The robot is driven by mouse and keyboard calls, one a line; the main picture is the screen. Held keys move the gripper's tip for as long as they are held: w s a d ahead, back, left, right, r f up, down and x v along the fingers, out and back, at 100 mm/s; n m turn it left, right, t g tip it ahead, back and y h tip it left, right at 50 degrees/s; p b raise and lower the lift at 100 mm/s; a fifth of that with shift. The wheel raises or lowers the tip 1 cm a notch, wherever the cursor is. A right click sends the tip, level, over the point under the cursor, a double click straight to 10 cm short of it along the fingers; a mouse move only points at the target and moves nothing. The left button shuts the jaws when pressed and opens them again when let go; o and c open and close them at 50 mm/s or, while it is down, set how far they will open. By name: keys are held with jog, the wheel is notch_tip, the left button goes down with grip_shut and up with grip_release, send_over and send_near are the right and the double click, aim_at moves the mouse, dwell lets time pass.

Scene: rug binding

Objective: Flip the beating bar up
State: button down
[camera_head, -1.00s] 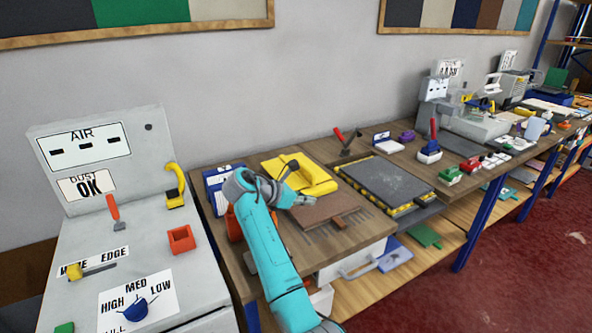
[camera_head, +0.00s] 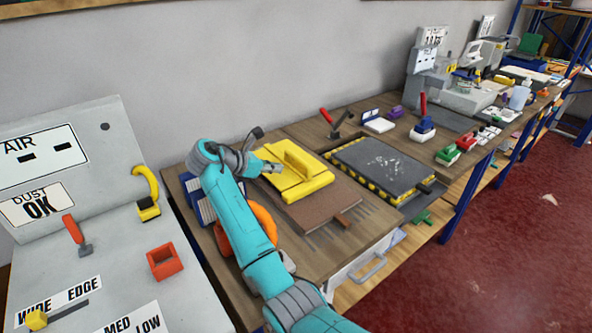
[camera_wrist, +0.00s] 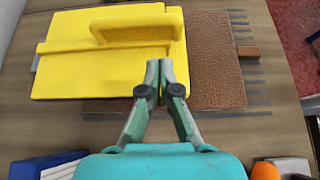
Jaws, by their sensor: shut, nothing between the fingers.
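A yellow plate with a raised yellow handle (camera_head: 308,183) lies flat over part of a brown textured board (camera_head: 318,212) on the wooden bench. No part is marked as the beating bar; this yellow piece is the nearest match. It also shows in the wrist view (camera_wrist: 75,80), with the brown board (camera_wrist: 215,70) to its right. My gripper (camera_head: 272,167) is at the plate's left edge in the head view. In the wrist view my gripper (camera_wrist: 160,64) has its fingertips together and empty, over the plate's near edge below the handle. Whether they touch it I cannot tell.
A dark slab with yellow-black striped edges (camera_head: 380,160) lies to the right on the bench. A blue-and-white item (camera_wrist: 48,165) and an orange item (camera_head: 262,222) sit close to my arm. A grey control console (camera_head: 100,240) stands at the left.

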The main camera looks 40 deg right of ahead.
aim_at(299, 170)
jog(key=x, duration=1)
dwell(0.3)
